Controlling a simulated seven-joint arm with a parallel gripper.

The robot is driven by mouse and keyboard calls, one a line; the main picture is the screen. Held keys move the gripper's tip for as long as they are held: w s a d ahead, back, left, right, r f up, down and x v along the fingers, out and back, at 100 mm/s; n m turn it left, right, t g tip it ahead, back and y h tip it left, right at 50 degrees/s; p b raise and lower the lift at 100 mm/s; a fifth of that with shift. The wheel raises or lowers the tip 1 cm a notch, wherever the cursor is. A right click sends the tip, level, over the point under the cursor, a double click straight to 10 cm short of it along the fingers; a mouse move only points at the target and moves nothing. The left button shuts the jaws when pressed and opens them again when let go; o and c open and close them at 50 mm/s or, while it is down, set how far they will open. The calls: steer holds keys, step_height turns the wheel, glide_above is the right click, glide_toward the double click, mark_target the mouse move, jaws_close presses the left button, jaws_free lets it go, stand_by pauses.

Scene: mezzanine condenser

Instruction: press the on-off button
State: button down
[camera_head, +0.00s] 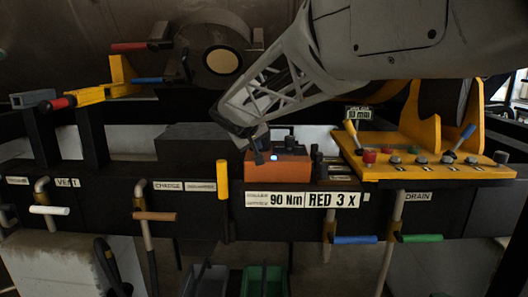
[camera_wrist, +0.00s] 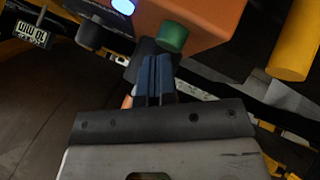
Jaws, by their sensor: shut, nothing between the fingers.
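An orange box (camera_head: 290,172) stands on the dark ledge in the middle of the head view, with a glowing blue-white light (camera_head: 273,157) on its face. The wrist view shows the orange box (camera_wrist: 215,18) close up, with the light (camera_wrist: 123,5), a black knob (camera_wrist: 90,35) and a green button-like cap (camera_wrist: 173,37). I see no label that tells which one is the on-off button. My gripper (camera_head: 258,156) is at the box's left front side. In the wrist view my gripper (camera_wrist: 151,62) is shut and empty, its tips just below the green cap; contact cannot be told.
A yellow panel (camera_head: 420,168) with several knobs and levers stands at the right. A yellow upright handle (camera_head: 223,180) is left of the box. A dark block (camera_head: 190,143) lies farther left. Several coloured valve handles line the front below.

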steer(key=shift+r, duration=1)
steer(key=shift+r, duration=0.15)
steer(key=shift+r, duration=2.9)
steer(key=shift+d, duration=0.1)
steer(key=s+d+f+m+g, duration=0.1)
steer(key=s+d+f+g, duration=0.1)
steer(key=s+d+f, duration=0.55)
steer(key=s+d+f+m+g, duration=0.2)
steer(key=s+d, duration=0.7)
steer(key=s, duration=0.5)
steer(key=s+d+f+m+y, duration=0.1)
steer(key=s+d+f, duration=0.1)
steer(key=s+f, duration=0.2)
steer(key=s+d+f+g+y, duration=0.1)
steer(key=s+f, duration=0.4)
steer(key=s, duration=0.6)
steer(key=s+d+f+m+g, duration=0.1)
steer(key=s+d+f, duration=0.2)
steer(key=s+f, duration=0.2)
steer(key=s, duration=0.3)
steer(key=shift+d+m+y, duration=0.3)
steer(key=shift+y, duration=0.1)
